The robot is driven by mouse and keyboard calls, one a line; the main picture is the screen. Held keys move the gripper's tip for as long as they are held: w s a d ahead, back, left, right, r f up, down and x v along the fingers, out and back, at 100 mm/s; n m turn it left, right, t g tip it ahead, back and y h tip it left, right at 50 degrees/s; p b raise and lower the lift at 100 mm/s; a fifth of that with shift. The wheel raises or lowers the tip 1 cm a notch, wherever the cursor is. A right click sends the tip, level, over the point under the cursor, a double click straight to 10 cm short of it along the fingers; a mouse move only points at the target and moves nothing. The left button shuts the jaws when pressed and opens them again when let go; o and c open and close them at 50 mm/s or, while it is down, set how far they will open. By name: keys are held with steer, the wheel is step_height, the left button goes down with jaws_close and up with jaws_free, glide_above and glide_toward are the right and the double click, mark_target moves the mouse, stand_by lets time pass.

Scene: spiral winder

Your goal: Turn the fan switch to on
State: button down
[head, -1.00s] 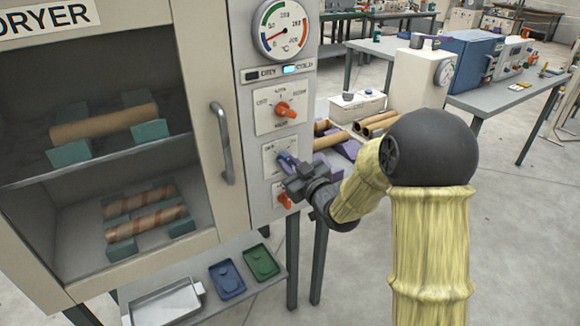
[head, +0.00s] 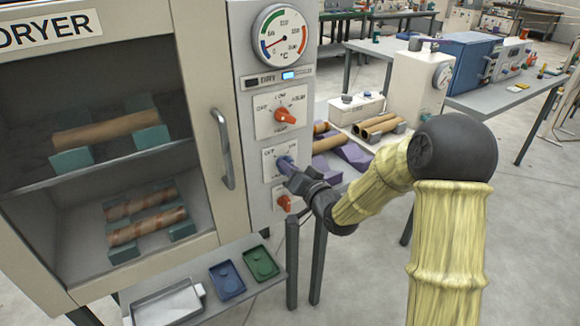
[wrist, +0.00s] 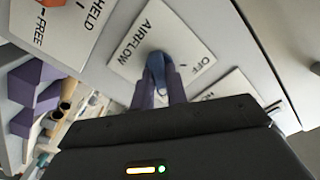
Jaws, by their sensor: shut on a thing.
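The fan switch is a blue knob (head: 284,163) on a white plate on the dryer's control column. In the wrist view the knob (wrist: 157,66) sits on a plate (wrist: 150,30) lettered AIRFLOW on one side and OFF on the other. My gripper (head: 290,169) reaches it from the lower right. In the wrist view its two purple-grey fingers (wrist: 161,80) are shut on the knob, one on each side. The fingers hide part of the knob, and I cannot tell exactly which mark it points to.
An orange knob (head: 284,116) sits above, and another orange knob (head: 284,203) sits close below my gripper. The dryer door handle (head: 223,150) stands out to the left. A bench with cardboard tubes (head: 380,125) and purple blocks is behind my arm.

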steer(key=shift+f+m, duration=0.15)
steer(key=shift+m, duration=0.35)
steer(key=c, duration=1.4)
jaws_free()
steer(key=b+v, duration=1)
steer(key=v, duration=0.7)
steer(key=shift+s+d, duration=0.15)
